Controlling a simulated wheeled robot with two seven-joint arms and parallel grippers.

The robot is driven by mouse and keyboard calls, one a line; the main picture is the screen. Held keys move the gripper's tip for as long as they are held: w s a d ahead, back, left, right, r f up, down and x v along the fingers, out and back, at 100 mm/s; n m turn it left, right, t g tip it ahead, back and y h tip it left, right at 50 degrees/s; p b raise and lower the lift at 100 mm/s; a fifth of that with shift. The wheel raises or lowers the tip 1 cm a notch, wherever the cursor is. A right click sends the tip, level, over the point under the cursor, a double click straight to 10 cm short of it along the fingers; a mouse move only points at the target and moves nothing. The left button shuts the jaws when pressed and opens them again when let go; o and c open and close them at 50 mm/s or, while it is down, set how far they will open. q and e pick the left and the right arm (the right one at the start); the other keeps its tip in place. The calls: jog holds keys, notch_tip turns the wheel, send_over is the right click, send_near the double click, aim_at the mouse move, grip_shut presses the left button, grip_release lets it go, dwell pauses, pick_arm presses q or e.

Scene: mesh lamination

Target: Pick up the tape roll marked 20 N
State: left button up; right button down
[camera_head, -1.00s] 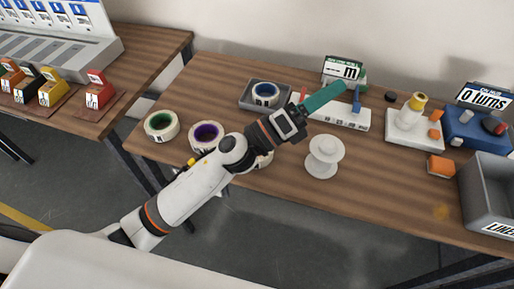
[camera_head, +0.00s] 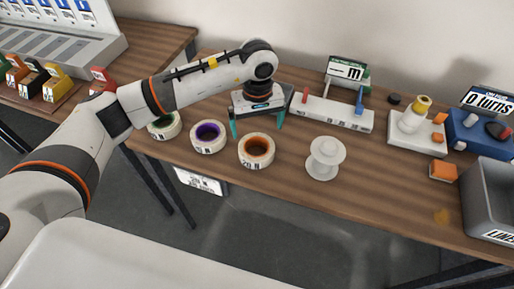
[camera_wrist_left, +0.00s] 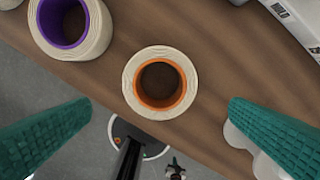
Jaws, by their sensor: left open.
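The tape roll with the orange core (camera_head: 250,163) stands near the table's front edge, and its label reads 20 N. My left gripper (camera_head: 257,126) points down above and slightly behind it, fingers spread wide and empty. In the left wrist view the orange-core roll (camera_wrist_left: 160,110) lies between the two green fingers (camera_wrist_left: 160,125), a little above the line of the tips and touching neither. A purple-core roll (camera_head: 208,148) stands to its left, and a green-core roll (camera_head: 165,133) further left, partly behind my forearm. My right gripper is not in view.
A white spool (camera_head: 324,165) stands just right of the orange-core roll. Behind are a white block with red and blue posts (camera_head: 335,115) and a sign (camera_head: 346,68). Further right are a white fixture (camera_head: 415,140), an orange block (camera_head: 443,172) and a grey bin (camera_head: 490,205).

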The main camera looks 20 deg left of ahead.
pick_arm(q)
jog(key=p, duration=0.1)
send_over(256, 154)
jog(key=f, duration=0.4)
jog(key=shift+s+d+f, duration=0.15)
jog(key=shift+d+f, duration=0.1)
jog(key=shift+f, duration=0.15)
jog(key=f+p, duration=0.1)
jog(key=f, duration=0.1)
jog(key=f+p, duration=0.1)
jog(key=f, duration=0.2)
jog(key=shift+a+p, duration=0.2)
jog(key=shift+p, duration=0.1)
jog(key=shift+w+f, duration=0.2)
jog(key=c, duration=0.8)
